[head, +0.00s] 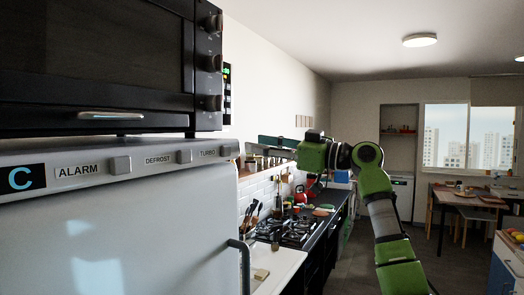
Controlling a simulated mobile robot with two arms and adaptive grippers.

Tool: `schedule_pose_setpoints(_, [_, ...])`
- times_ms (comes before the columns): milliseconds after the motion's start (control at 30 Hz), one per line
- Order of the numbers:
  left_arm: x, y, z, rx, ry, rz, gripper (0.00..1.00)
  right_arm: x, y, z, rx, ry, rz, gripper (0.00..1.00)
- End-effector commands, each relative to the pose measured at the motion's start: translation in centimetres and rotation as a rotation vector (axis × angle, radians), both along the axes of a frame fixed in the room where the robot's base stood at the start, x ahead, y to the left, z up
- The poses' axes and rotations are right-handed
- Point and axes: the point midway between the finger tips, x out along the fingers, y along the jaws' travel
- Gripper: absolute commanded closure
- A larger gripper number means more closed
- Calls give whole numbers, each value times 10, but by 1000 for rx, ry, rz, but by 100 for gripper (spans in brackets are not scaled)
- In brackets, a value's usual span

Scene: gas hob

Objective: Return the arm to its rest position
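My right arm, green and black, rises from the lower right and bends left at about the height of the oven's bottom edge. My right gripper (268,146) points left, in mid-air in front of the far wall and shelf, near the fridge's top right corner in the picture. Its fingers are small and seen side-on, so I cannot tell whether they are open or shut. I see no object held in it. The gas hob (288,231) lies below it on the counter. My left gripper is not in view.
A white fridge (120,225) with a black oven (110,65) on top fills the left. Utensils (249,213) stand by the hob and a red kettle (300,194) behind it. A wooden table (465,199) stands far right. The floor between is clear.

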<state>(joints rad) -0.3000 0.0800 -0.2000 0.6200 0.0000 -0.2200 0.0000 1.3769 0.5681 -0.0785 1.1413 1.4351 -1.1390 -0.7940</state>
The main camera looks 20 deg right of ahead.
Motion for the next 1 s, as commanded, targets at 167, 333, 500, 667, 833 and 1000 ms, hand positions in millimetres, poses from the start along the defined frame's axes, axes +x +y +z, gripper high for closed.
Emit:
schedule_pose_setpoints(167, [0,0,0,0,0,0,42,6,0,-10,6,19,-8,60])
schedule_pose_setpoints(333, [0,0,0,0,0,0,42,7,-1,-11,6,21,-10,60])
schedule_pose_setpoints(500, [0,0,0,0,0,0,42,7,-1,-11,6,20,-9,60])
schedule_pose_setpoints(667, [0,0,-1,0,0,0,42,7,-1,-11,6,20,-9,60])
schedule_pose_setpoints(833, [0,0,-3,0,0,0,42,25,-1,-46,18,76,-33,60])
schedule_pose_setpoints(1000, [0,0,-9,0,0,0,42,68,-6,-151,46,234,-114,60])
